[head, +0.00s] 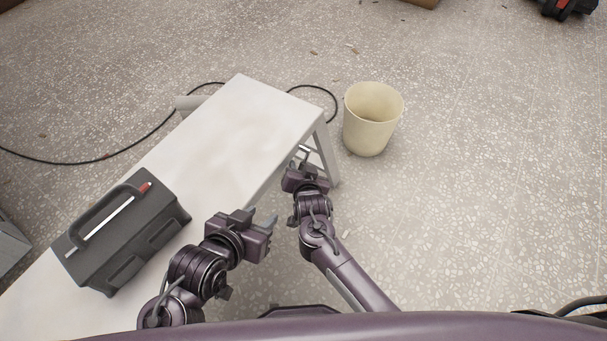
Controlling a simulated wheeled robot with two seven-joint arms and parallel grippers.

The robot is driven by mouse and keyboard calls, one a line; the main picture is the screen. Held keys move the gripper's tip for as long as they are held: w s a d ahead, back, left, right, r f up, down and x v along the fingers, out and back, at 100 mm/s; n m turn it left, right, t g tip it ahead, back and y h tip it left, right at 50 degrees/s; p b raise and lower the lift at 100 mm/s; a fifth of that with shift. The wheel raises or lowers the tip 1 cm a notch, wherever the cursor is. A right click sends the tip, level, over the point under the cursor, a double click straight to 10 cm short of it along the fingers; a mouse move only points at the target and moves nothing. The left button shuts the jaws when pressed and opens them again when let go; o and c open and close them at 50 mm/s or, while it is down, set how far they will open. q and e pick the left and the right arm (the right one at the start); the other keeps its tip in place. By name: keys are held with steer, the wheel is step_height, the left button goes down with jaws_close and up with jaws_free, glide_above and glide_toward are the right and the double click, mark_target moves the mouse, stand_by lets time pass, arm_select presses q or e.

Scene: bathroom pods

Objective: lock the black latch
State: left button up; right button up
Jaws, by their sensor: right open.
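A black toolbox (122,232) with a carry handle sits on the white table at the left. Two raised panels, possibly latches, show on its side facing me; the nearer-left one (97,285) and the right one (163,236) are both dark. I cannot tell whether either is locked. My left gripper (260,216) is to the right of the toolbox, by the table's near edge, with its fingers apart and empty. My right gripper (304,155) is farther right, beside the table's right end, open and empty. Neither gripper touches the toolbox.
A white-and-red strip (122,212) shows on the toolbox top. The white table (235,130) is bare right of the toolbox. A cream bucket (371,120) stands on the floor beyond its right end. A black cable (110,157) runs behind.

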arm_select(q)
steer(key=s+a+f+g+y+p, duration=0.2)
steer(key=s+a+f+g, duration=0.1)
steer(key=s+f+g, duration=0.2)
steer(key=shift+s+a+f+p, duration=0.15)
steer(key=shift+s+a+p, duration=0.2)
steer(key=shift+s, duration=0.45)
arm_select(e)
steer(key=v, duration=0.7)
steer(key=shift+s+r, duration=0.15)
steer(key=shift+s, duration=0.1)
